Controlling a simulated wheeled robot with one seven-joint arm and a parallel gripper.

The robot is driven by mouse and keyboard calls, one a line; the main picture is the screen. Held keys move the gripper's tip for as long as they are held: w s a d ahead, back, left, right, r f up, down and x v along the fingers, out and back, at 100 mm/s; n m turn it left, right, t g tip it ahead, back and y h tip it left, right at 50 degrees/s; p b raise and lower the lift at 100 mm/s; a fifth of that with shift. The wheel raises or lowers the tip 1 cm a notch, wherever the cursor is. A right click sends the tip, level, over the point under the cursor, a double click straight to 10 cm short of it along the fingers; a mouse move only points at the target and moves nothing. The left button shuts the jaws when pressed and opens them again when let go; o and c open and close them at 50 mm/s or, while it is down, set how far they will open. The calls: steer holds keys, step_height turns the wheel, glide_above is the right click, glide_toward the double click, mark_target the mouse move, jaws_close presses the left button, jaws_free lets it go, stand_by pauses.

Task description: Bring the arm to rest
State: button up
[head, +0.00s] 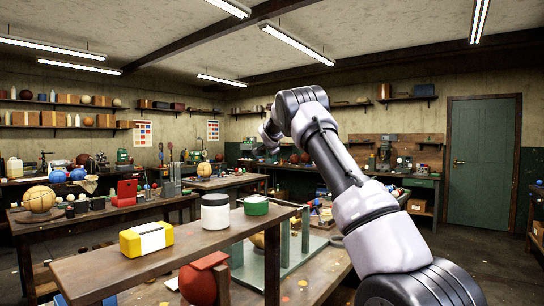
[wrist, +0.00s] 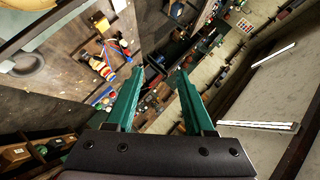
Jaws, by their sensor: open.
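My arm (head: 345,170) rises from the lower right of the head view, bends at a high elbow and reaches away from me over the room. My gripper (wrist: 159,78) shows in the wrist view with its two green fingers spread apart and nothing between them. In the head view its fingers are too small and hidden behind the arm to make out. The wrist view is tilted, with the ceiling lamps at the right and a bench at the left.
A raised wooden shelf (head: 95,277) in front of me carries a yellow box (head: 146,239), a white jar (head: 215,212) and a green tin (head: 256,205). Benches line the walls. A green door (head: 482,160) is at the right.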

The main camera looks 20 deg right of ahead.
steer(key=shift+s+d+r, duration=0.2)
steer(key=shift+s, duration=0.05)
steer(key=s+r+n+g+y, duration=0.1)
steer(key=s+r, duration=0.2)
steer(key=s, duration=0.7)
steer(key=s+r+n+g, duration=0.1)
steer(key=s+r, duration=0.2)
steer(key=s, duration=0.7)
steer(key=s+r+n+y, duration=0.1)
steer(key=s+r, duration=0.2)
steer(key=s, duration=0.7)
steer(key=s+a+f+n+g+y, duration=0.1)
steer(key=s+a+f+n, duration=0.1)
steer(key=s, duration=0.9)
steer(key=s+a+f+n+g+y, duration=0.1)
steer(key=s+a+f+n, duration=0.2)
steer(key=s, duration=0.9)
steer(key=s+a+f+n+g+y, duration=0.1)
steer(key=s+f, duration=0.5)
steer(key=s, duration=0.6)
steer(key=shift+s+a+n, duration=0.15)
steer(key=shift+a+n, duration=0.55)
steer(key=shift+n, duration=0.2)
